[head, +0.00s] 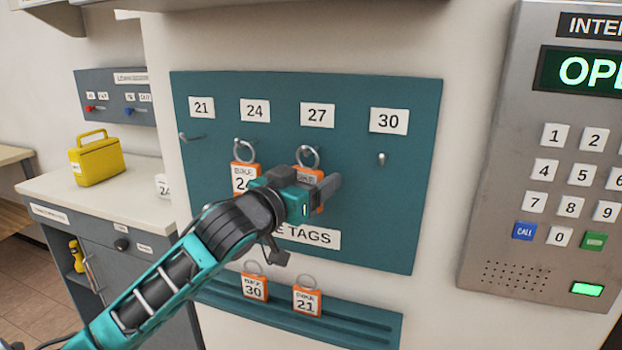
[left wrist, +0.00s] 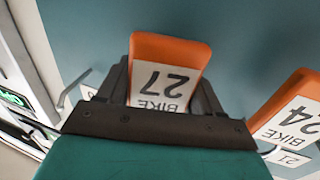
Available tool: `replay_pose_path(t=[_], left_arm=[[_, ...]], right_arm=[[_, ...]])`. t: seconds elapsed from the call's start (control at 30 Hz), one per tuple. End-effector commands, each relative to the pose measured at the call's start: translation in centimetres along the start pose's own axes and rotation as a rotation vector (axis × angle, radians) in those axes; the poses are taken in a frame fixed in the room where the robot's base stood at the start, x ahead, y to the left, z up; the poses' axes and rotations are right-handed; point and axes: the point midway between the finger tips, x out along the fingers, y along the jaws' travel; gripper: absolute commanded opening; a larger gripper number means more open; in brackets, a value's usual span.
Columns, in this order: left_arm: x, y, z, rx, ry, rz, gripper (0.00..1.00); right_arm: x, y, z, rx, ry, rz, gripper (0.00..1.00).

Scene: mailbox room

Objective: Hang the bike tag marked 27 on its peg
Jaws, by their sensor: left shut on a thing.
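The orange bike tag marked 27 (left wrist: 165,85) is between the fingers of my left gripper (left wrist: 163,92), upside down in the left wrist view. In the head view my left gripper (head: 318,186) is shut on this tag (head: 303,174) in front of the teal board (head: 400,230). The tag's metal ring (head: 308,156) stands up just below the label 27 (head: 317,115). The peg under that label cannot be made out; I cannot tell whether the ring is around it. My right gripper is not in view.
Tag 24 (head: 242,178) hangs under label 24, close left of my gripper. The pegs under labels 21 (head: 190,137) and 30 (head: 382,158) are bare. Tags 30 (head: 254,287) and 21 (head: 307,300) stand on the ledge (head: 365,330) below. An intercom panel (head: 545,260) is at right.

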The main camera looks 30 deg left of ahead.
Motion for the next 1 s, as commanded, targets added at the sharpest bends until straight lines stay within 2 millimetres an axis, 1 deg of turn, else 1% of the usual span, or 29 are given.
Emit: replay_pose_path(t=[0.03,0.13,0.17,0.43,1.0], left_arm=[[0.13,-0.08,0.88,-0.008,-0.023,-0.003,0.36],[0.12,-0.07,0.93,-0.009,-0.024,-0.003,0.36],[0.12,-0.06,0.95,-0.009,-0.024,-0.003,0.68],[0.11,-0.13,0.95,-0.009,-0.025,-0.005,0.94],[0.23,-0.43,0.61,-0.003,-0.018,-0.011,0.95]], right_arm=[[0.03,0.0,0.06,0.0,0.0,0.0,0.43],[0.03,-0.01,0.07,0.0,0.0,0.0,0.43],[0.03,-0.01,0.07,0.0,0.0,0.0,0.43],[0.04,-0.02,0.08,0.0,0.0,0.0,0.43],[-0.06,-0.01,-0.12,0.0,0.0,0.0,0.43]])
